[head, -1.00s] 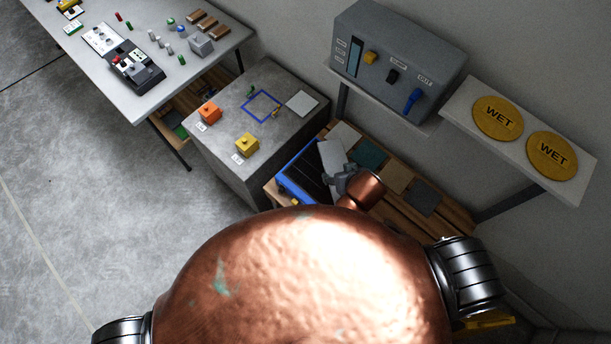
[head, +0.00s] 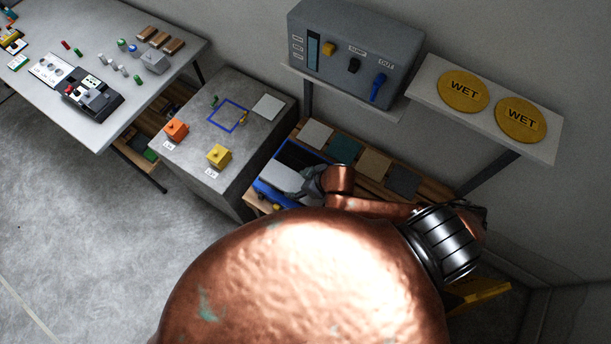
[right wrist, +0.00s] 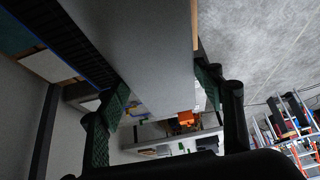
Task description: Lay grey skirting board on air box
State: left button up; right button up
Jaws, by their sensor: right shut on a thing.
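My right gripper (head: 315,180) is shut on a grey board (head: 283,178). In the right wrist view the same board (right wrist: 150,50) fills the space between the two green-padded fingers (right wrist: 160,95). The board is over a blue-edged black box (head: 268,196), which looks like the air box, on the wooden bench. Whether the board touches the box I cannot tell. The gripper hides part of both. My left gripper is not in view.
White (head: 317,134), teal (head: 345,149), tan (head: 374,163) and grey (head: 403,181) panels lie along the bench. A grey control box (head: 350,60) and a shelf with two WET discs (head: 463,92) are above. A grey block (head: 240,145) stands to the left.

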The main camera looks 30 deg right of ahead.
jog(key=w+d+f, duration=0.1)
jog(key=d+f, duration=0.1)
jog(key=w+d+f+b, duration=0.1)
jog(key=w+d+f, duration=0.3)
jog(key=f, duration=0.1)
jog(key=shift+w+f, duration=0.1)
jog(key=shift+w, duration=0.15)
notch_tip(320, 180, down, 3)
jog(key=shift+f+b, duration=0.1)
jog(key=shift+b, duration=0.4)
jog(key=shift+f, duration=0.25)
jog(key=o, duration=1.4)
jog(key=shift+o, duration=0.2)
jog(key=p+v, duration=0.2)
jog(key=v, duration=1)
jog(key=shift+r, duration=0.25)
